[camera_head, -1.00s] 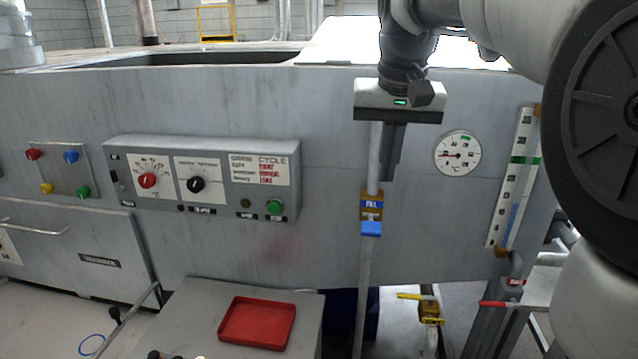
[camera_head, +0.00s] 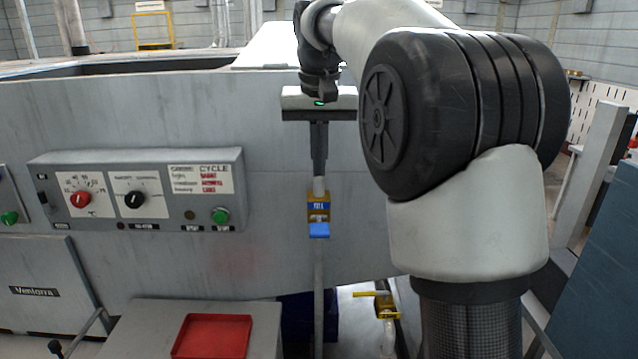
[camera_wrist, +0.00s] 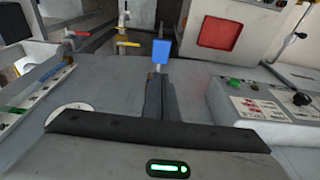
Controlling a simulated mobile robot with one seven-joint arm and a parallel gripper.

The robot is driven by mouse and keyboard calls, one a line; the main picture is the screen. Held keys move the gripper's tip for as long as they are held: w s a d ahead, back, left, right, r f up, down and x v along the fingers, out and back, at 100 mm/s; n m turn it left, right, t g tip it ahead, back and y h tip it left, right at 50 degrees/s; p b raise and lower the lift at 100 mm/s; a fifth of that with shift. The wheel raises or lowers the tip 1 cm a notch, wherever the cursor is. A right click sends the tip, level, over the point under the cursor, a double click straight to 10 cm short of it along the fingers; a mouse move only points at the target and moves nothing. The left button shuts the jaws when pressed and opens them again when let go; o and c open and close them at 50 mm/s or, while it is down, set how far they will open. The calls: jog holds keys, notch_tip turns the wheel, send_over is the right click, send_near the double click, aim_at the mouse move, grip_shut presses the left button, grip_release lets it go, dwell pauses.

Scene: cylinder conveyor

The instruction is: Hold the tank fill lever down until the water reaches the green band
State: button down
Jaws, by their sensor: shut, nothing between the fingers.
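The blue fill lever (camera_head: 319,230) sits on a brass valve (camera_head: 318,205) on a thin vertical pipe in front of the grey tank. My gripper (camera_head: 319,174) is shut and empty, pointing down in line with the pipe, just above the valve. In the wrist view the shut fingers (camera_wrist: 154,98) point toward the blue lever (camera_wrist: 161,51); I cannot tell whether they touch it. The level gauge strip (camera_wrist: 37,88) shows at the left of the wrist view, with a green mark and a short blue stretch. In the head view my arm hides it.
A control box (camera_head: 140,200) with knobs and a green button is left of the pipe. A red tray (camera_head: 212,337) rests on a grey stand below. A yellow-handled valve (camera_head: 383,302) is low, right of the pipe. A round dial (camera_wrist: 70,116) is partly hidden in the wrist view.

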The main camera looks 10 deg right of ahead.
jog(key=b, duration=0.1)
send_over(319, 228)
jog(key=f, duration=1.1)
jog(key=shift+s+f, duration=0.1)
jog(key=shift+s, duration=0.15)
jog(key=shift+s+a+f, duration=0.1)
jog(key=shift+f, duration=0.55)
